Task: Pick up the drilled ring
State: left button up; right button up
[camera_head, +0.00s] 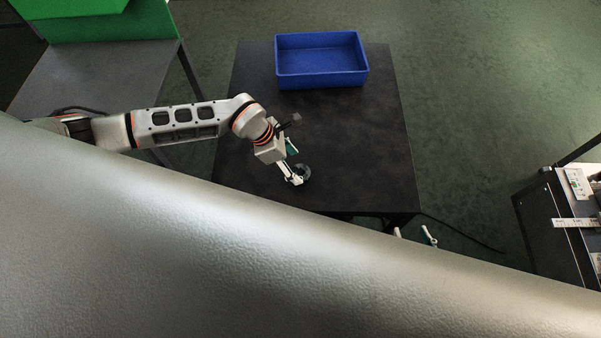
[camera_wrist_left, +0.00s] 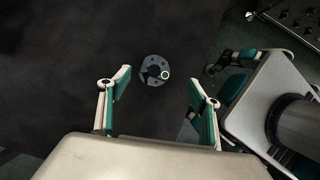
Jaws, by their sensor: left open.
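The drilled ring (camera_wrist_left: 148,62) is a small grey ring with a dark centre and small holes, lying flat on the dark table (camera_head: 345,140). A bright greenish-white circle shows at its lower right edge in the left wrist view. In the head view the ring (camera_head: 306,171) is near the table's front edge, partly behind a finger. My left gripper (camera_head: 293,163) is open above the ring; in the left wrist view its fingertips (camera_wrist_left: 158,80) are on either side of the ring, not touching it. My right gripper (camera_head: 413,233) is open and empty beyond the table's front edge, mostly hidden.
A blue, empty-looking bin (camera_head: 322,82) stands at the back of the table. A grey bench with a green panel (camera_head: 120,27) is at the upper left. A black cabinet (camera_head: 545,215) with items on top is at the right. A large grey surface hides the lower head view.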

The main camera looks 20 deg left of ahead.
aim_at(301, 172)
pick_arm(q)
jog(key=shift+w+a+f, duration=0.2)
jog(key=shift+w+a, duration=0.15)
jog(key=shift+a, duration=0.15)
jog(key=shift+f, duration=0.4)
jog(key=x, duration=0.6)
jog(key=shift+d+f, duration=0.3)
jog(key=c, duration=1.8)
jog(key=shift+w+r, duration=0.1)
jog(key=shift+w, duration=0.05)
grip_shut()
